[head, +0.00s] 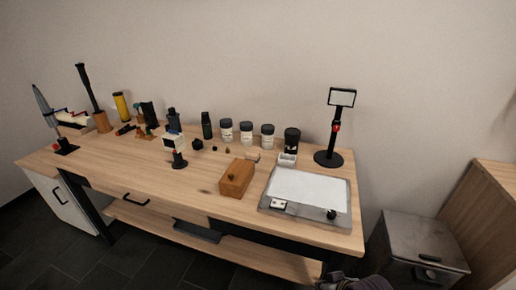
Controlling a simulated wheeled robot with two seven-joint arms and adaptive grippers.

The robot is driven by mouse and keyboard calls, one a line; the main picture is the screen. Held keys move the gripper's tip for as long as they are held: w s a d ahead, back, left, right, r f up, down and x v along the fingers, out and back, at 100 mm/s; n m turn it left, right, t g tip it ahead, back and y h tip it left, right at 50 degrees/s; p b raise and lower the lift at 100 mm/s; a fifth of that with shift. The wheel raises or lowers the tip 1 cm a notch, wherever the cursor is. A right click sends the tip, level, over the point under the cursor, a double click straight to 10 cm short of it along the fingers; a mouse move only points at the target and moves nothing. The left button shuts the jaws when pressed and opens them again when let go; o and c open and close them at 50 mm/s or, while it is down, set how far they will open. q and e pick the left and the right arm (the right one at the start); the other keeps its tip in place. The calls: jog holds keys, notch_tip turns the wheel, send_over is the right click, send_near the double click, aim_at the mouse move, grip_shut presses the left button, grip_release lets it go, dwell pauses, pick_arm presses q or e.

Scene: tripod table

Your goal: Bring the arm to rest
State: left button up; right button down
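Part of a dark grey gripper (335,281), which looks like my right one, shows at the bottom edge of the head view, right of centre. It is in front of the bench's right end and low in the picture. Most of it is cut off by the frame, and I cannot see whether its fingers are open or shut. I see nothing held in it. My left gripper and arm are not in view. The wooden workbench (215,205) stands ahead, with no gripper over its top.
A grey tray with a white panel (303,187), a wooden block (237,177) and a black stand (334,128) are on the bench's right half. Several jars (247,133) and tools stand along the back. A metal bin (420,243) and wooden cabinet (499,215) are at right.

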jog(key=s+d+f+g+h, duration=0.1)
jog(key=s+d, duration=0.2)
jog(key=s+a+f+g, duration=0.1)
jog(key=s+f, duration=0.1)
jog(key=f, duration=1.2)
jog(key=s+a+f+g, duration=0.1)
jog(key=f, duration=1.2)
pick_arm(q)
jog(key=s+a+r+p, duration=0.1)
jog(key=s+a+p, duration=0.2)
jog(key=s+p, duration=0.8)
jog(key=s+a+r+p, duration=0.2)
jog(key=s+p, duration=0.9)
jog(key=p, duration=0.7)
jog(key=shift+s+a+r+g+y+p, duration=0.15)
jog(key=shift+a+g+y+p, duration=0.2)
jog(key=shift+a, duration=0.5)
pick_arm(e)
jog(key=s+d+r, duration=0.1)
jog(key=s+d, duration=0.2)
jog(key=s, duration=0.8)
jog(key=s+d+r+g, duration=0.1)
jog(key=s+d+r, duration=0.1)
jog(key=s, duration=0.9)
jog(key=shift+s+d+h, duration=0.25)
jog(key=shift+d+h, duration=0.05)
jog(key=shift+d, duration=0.55)
